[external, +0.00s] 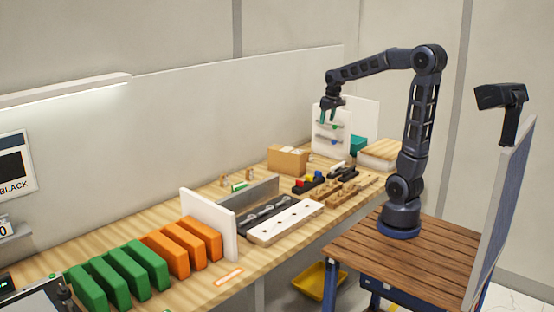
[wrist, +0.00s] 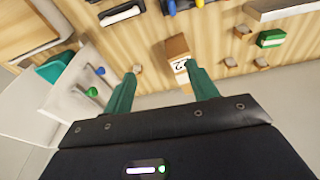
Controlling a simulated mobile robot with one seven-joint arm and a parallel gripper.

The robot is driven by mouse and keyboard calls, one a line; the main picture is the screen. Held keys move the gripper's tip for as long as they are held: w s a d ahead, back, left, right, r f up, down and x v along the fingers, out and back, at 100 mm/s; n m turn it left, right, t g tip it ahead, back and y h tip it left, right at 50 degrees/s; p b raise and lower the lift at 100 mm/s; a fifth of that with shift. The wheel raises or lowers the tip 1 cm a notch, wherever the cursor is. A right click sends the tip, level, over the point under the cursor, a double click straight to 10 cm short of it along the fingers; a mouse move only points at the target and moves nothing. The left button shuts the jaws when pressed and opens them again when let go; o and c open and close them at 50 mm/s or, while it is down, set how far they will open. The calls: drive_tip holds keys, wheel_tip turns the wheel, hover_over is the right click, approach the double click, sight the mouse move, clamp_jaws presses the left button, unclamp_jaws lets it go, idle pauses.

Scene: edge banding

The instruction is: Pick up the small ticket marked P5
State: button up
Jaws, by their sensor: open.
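My gripper (external: 330,115) is open and empty, held high above the far end of the workbench. Its two green fingers (wrist: 160,74) stand apart in the wrist view. A small brown block or box with a white marked face (wrist: 180,64) shows just beyond the right fingertip; its mark is too blurred to read, so I cannot tell whether it is the P5 ticket. Several small tan pieces (wrist: 242,31) lie around it, with no readable marks. A brown box (external: 288,160) with pale pieces in its top stands on the bench in the external view.
A green block (wrist: 270,38) lies among the tan pieces. A white upright rack (external: 331,134) stands at the bench's far end. White dividers, orange and green blocks (external: 130,276) fill the near end. A yellow bin (external: 318,280) sits below.

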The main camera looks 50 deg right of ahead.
drive_tip(key=w+d+f+g, duration=0.1)
drive_tip(key=w+d+f, duration=0.25)
drive_tip(key=w, duration=0.25)
drive_tip(key=w+d+f, duration=0.3)
drive_tip(key=w+d, duration=0.1)
drive_tip(key=w, duration=0.3)
drive_tip(key=g, duration=0.1)
approach(310, 152)
drive_tip(key=d, duration=0.1)
drive_tip(key=shift+w+d+f+m, duration=0.1)
drive_tip(key=shift+w+d+m, duration=0.15)
drive_tip(key=shift+w+m, duration=0.25)
wheel_tip(310, 152, down, 10)
drive_tip(key=shift+a+f, duration=0.2)
drive_tip(key=shift+f, duration=0.05)
drive_tip(key=c, duration=1)
drive_tip(key=shift+r, duration=0.15)
drive_tip(key=shift+c, duration=0.2)
